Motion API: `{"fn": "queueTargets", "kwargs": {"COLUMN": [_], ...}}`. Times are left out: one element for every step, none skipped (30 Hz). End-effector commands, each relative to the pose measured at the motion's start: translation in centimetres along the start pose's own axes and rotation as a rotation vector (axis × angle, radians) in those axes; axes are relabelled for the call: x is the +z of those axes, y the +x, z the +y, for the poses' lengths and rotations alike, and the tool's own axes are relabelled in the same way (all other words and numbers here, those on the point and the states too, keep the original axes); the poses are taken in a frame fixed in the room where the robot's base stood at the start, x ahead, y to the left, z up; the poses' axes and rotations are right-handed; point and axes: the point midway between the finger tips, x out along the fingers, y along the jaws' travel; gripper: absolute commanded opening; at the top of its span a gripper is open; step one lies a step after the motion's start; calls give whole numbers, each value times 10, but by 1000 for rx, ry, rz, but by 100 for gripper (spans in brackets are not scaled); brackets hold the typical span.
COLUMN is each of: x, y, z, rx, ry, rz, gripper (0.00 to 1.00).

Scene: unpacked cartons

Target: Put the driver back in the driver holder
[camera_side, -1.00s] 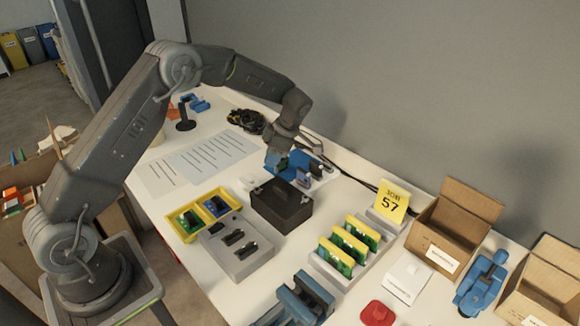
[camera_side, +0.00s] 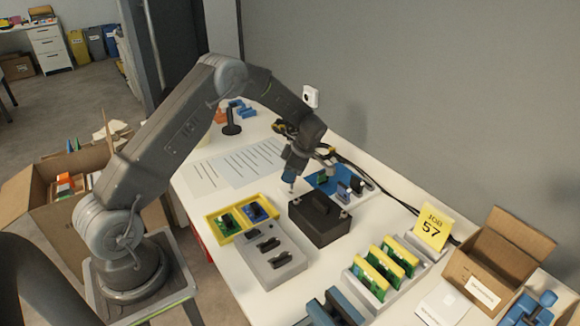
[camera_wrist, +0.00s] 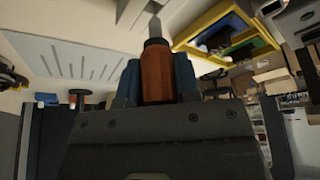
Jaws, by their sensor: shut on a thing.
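The driver (camera_wrist: 157,72) has an orange handle and a grey shaft. In the wrist view my gripper (camera_wrist: 158,82) is shut on the handle between its blue fingers, with the shaft pointing away from the gripper. In the side view my gripper (camera_side: 290,177) is low over the white table, left of the blue fixture and behind the black box; the driver is mostly hidden there. A dark stand with a round base (camera_side: 232,128), perhaps the driver holder, stands empty-looking farther back; it also shows in the wrist view (camera_wrist: 80,96).
A yellow tray (camera_side: 238,222) and grey slotted block (camera_side: 262,262) are nearer. Printed sheets (camera_side: 245,163) lie flat behind left.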

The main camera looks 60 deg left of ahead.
Motion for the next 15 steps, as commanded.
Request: {"fn": "queueTargets", "kwargs": {"x": [0,0,0,0,0,0,0,0,0,1,1,2,2,2,3], "y": [-2,-2,-2,-2,-2,-2,-1,-1,0,1,2,3,4,4,5], "z": [1,0,0,0,0,0,0,0,0,0,0,0,0,0,0], "rx": [2,2,2,2,2,2,2,1,1,1,1,1,1,1,1], "ry": [-1,-1,-1,-1,-1,-1,-1,-1,-1,-1,-1,-1,-1,-1,-1], "rz": [-1,-1,-1,-1,-1,-1,-1,-1,-1,-1,0,0,0,0,0], "gripper": [4,4,4,4,4,4,4,4,4,4,4,4,4,4,4]}}
